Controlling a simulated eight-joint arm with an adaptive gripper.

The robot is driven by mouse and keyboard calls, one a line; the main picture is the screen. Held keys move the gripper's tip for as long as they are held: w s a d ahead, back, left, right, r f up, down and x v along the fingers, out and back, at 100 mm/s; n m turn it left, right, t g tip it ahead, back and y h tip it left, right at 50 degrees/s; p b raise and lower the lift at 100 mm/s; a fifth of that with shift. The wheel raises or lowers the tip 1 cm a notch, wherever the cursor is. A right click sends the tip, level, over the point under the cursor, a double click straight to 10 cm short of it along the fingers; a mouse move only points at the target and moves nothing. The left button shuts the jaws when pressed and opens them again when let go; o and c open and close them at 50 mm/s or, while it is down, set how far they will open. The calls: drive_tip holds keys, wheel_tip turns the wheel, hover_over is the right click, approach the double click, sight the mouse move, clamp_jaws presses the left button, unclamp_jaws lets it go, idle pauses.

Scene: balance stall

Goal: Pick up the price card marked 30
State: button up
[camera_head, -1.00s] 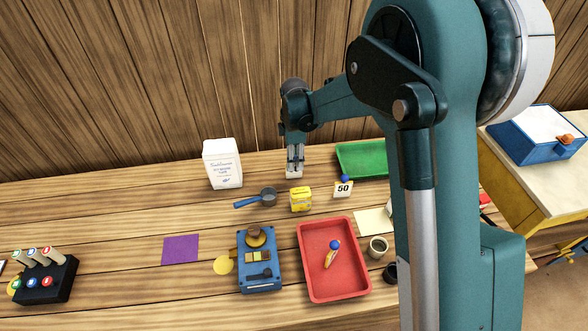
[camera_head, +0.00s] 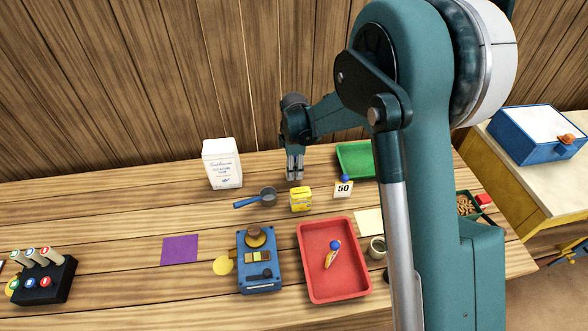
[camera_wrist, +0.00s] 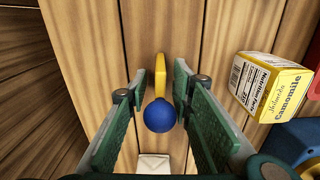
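In the wrist view, a yellow card seen edge-on (camera_wrist: 160,75) with a round blue knob (camera_wrist: 159,115) lies between the fingers of my gripper (camera_wrist: 157,88). The fingers are apart, with gaps beside the card. Its face is turned away, so its number cannot be read. In the head view my gripper (camera_head: 295,176) is low over the table behind the yellow tea box (camera_head: 301,199); I cannot make out the card there. A price card marked 50 (camera_head: 343,189) stands to the right. Another blue-knobbed card (camera_head: 331,258) is in the red tray (camera_head: 314,292); its number is unreadable.
The Camomile box also shows in the wrist view (camera_wrist: 270,88), close beside the right finger. A small pan (camera_head: 267,194) and a white bag (camera_head: 222,163) stand left of my gripper. A green tray (camera_head: 352,150) is to the right. The wooden wall is close behind.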

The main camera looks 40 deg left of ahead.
clamp_jaws()
drive_tip(key=shift+r, duration=0.15)
drive_tip(key=shift+r+p, duration=0.5)
drive_tip(key=shift+r, duration=4.35)
